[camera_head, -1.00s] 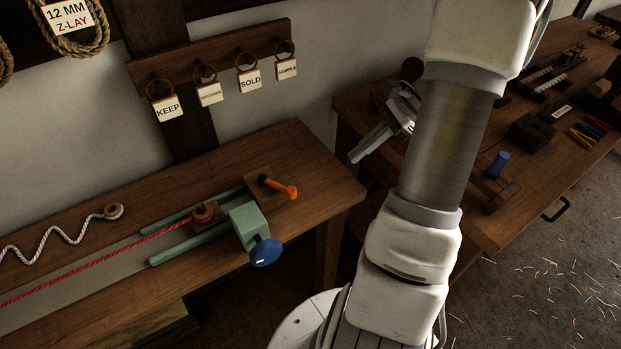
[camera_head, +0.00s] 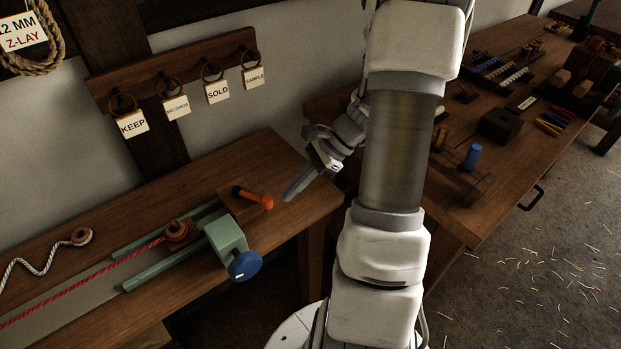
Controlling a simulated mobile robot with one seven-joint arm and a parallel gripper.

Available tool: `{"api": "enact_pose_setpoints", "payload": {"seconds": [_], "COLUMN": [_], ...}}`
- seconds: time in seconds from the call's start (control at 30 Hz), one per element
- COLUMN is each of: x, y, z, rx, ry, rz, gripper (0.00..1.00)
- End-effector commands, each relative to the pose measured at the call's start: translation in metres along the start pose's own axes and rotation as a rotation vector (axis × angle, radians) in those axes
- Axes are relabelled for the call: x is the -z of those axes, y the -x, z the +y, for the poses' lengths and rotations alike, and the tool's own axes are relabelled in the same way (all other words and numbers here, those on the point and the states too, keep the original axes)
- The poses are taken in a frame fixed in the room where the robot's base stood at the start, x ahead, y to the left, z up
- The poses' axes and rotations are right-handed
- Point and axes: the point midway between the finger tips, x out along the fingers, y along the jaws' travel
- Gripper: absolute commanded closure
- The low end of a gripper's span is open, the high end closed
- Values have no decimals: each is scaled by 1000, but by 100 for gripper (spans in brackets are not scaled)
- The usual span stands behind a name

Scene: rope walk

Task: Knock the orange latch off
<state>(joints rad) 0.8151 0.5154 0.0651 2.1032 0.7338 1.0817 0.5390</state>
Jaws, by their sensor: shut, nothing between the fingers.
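The orange latch (camera_head: 254,197) is a short rod with a dark end at the left and a rounded orange end at the right. It lies on a wooden block (camera_head: 228,195) at the right end of the left bench, just behind the green carriage (camera_head: 226,236) with its blue knob (camera_head: 245,265). My gripper (camera_head: 288,197) is shut and empty. Its grey fingers point down and left over the bench end, just right of the latch's orange end, with a small gap in the picture. I cannot tell its exact height above the bench.
A red rope (camera_head: 95,279) runs to a spool (camera_head: 177,231) on the green rails. A white rope (camera_head: 38,267) lies behind it. Tags such as KEEP (camera_head: 132,124) hang on the wall rack. The right bench (camera_head: 440,216) holds a blue peg (camera_head: 471,157) and tools.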

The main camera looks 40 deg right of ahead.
Motion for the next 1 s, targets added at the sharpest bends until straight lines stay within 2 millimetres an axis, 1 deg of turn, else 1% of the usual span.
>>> {"api": "enact_pose_setpoints", "payload": {"seconds": [0.1, 0.2, 0.73, 1.0], "x": [-8, -11, -13, -14], "y": [-9, -12, -13, -14], "z": [0, 0, 0, 3], "rx": [-1, -1, 3, 26], "ry": [1, 1, -3, -26], "rz": [0, 0, 0, 1], "gripper": [100, 100, 100, 100]}}
